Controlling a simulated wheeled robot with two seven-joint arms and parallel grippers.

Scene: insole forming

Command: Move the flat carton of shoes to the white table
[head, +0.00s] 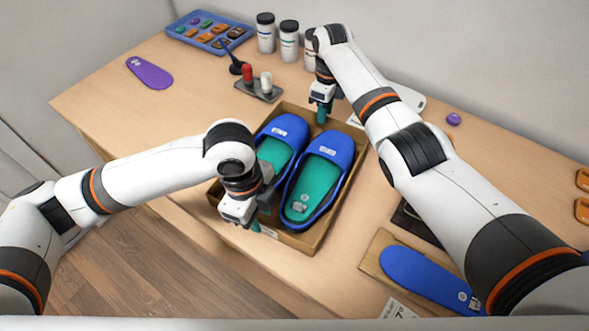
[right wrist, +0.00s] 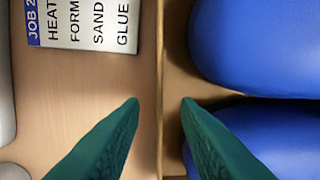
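The flat brown carton (head: 302,239) lies on the wooden bench and holds two blue shoes (head: 327,146) with green insoles. My right gripper (head: 321,117) is at the carton's far edge. In the right wrist view its green fingers (right wrist: 160,101) are apart, one on each side of the carton wall (right wrist: 160,60), with nothing clamped. My left gripper (head: 256,228) points down at the carton's near edge and covers part of the left shoe. The gap between its fingers is hidden. No white table is recognisable in these views.
A job card (right wrist: 95,25) lies beside the carton. Behind are a small rack (head: 258,90), several jars (head: 289,41) and a blue tray (head: 211,31). A purple insole (head: 149,73) lies left. A board with a blue insole (head: 428,278) is at front right.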

